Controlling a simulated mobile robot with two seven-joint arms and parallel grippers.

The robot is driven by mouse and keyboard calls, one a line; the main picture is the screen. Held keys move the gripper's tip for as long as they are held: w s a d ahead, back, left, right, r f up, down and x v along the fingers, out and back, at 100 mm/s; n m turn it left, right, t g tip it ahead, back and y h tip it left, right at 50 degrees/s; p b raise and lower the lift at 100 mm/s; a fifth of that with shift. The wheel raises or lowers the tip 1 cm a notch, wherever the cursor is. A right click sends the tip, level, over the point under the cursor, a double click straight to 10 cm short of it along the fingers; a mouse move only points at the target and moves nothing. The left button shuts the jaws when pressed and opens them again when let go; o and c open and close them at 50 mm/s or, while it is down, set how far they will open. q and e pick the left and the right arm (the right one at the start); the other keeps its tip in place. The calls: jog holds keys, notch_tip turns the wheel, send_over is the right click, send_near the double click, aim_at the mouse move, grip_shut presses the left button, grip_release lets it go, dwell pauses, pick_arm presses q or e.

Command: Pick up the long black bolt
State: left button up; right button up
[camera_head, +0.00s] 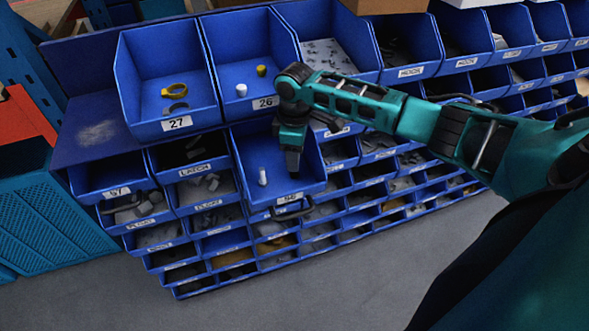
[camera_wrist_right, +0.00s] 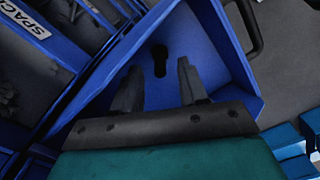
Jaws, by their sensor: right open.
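The long black bolt (camera_wrist_right: 159,58) shows in the right wrist view as a dark, round-headed shape against the blue bin floor. My right gripper (camera_wrist_right: 160,72) is open, with one finger on each side of the bolt in that view; I cannot tell whether they touch it. In the head view, my right gripper (camera_head: 293,172) points down into a pulled-out blue bin (camera_head: 247,150). The bolt cannot be made out there, likely hidden by the gripper. My left gripper is not in view.
A small white peg (camera_head: 262,177) stands in the same bin, left of my right gripper. Above are bin 27 (camera_head: 133,90) with yellow and grey rings and bin 26 (camera_head: 222,70) with white and yellow pegs. Bin walls surround the gripper closely.

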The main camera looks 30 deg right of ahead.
jog(key=shift+c, duration=0.2)
grip_shut()
jog(key=shift+r, duration=0.15)
dwell(0.4)
